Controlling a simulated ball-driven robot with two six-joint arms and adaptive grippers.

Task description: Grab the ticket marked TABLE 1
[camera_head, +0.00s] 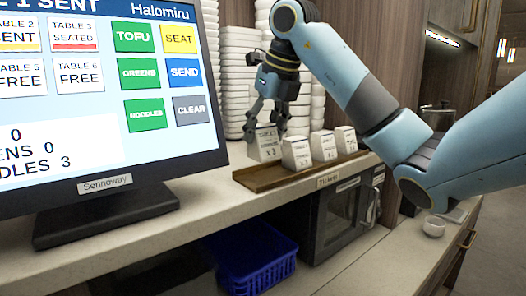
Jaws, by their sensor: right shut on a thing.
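A row of small white tickets stands on a brown wooden rail on the counter shelf (250,181). The leftmost ticket (268,149) is between the fingertips of my right gripper (266,130), which is shut on it from above. Its print is too small to read surely, so I cannot tell whether it says TABLE 1. Three more tickets stand to its right: one (296,154), a second (324,147) and a third (346,140). My left gripper is not in view.
A Halomiru order screen (100,90) stands at the left. Stacked white containers (238,80) rise behind the rail. Below are a dark oven-like appliance (340,215) and a blue basket (255,262). A small white cup (434,226) stands on the lower counter at the right.

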